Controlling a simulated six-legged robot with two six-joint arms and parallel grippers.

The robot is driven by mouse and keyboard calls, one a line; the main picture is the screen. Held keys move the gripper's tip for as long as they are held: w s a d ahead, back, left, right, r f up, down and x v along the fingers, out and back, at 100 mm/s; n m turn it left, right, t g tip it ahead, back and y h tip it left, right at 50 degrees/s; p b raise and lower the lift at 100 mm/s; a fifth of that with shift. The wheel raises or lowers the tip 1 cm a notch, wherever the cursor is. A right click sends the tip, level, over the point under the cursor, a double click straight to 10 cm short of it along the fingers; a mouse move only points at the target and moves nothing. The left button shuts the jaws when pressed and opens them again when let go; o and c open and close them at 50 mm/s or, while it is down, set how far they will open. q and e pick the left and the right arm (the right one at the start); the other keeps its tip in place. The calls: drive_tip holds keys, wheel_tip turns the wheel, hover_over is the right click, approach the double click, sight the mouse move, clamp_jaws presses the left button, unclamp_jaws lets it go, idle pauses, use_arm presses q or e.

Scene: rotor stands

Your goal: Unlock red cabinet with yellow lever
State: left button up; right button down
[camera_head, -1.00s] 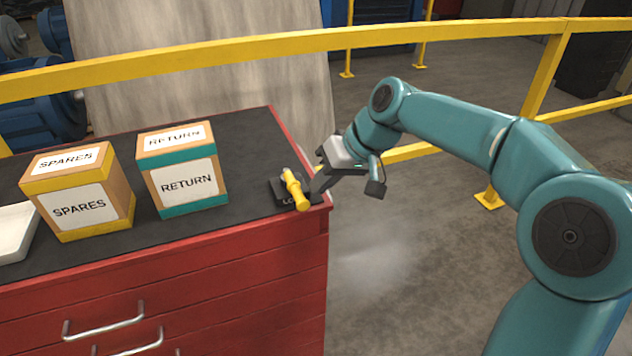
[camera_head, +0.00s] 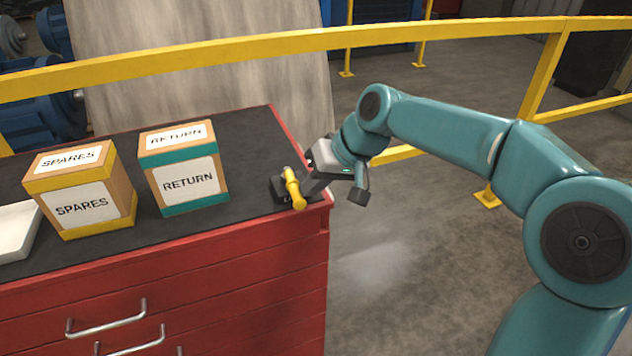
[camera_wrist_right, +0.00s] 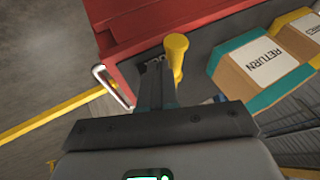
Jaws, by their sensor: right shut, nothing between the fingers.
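The red cabinet (camera_head: 230,285) has a black top and drawers with metal handles. The yellow lever (camera_head: 292,188) sits on a small black base at the top's right front corner, tilted, its knob end toward the front. It also shows in the right wrist view (camera_wrist_right: 176,56). My right gripper (camera_head: 308,188) is shut and empty, just right of the lever; its fingers (camera_wrist_right: 156,84) lie close beside the lever. I cannot tell whether they touch it. The fingers partly hide the lever's base and its lettering. My left gripper is not in view.
A SPARES box (camera_head: 82,190) and a RETURN box (camera_head: 183,166) stand on the cabinet top left of the lever. A white tray (camera_head: 15,232) is at the far left. Yellow railings (camera_head: 230,55) run behind. The floor right of the cabinet is clear.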

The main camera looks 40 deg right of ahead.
sight(295, 194)
drive_tip(key=a+m+h, duration=0.1)
drive_tip(key=a+m, duration=0.1)
drive_tip(key=a, duration=0.1)
drive_tip(key=shift+w+t, duration=0.1)
drive_tip(key=shift+t, duration=0.2)
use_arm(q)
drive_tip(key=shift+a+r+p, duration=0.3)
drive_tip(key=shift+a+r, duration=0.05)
use_arm(e)
drive_tip(key=shift+w+a, duration=0.85)
drive_tip(key=shift+a, duration=0.3)
drive_tip(key=shift+w+a, duration=0.8)
drive_tip(key=shift+a, duration=0.35)
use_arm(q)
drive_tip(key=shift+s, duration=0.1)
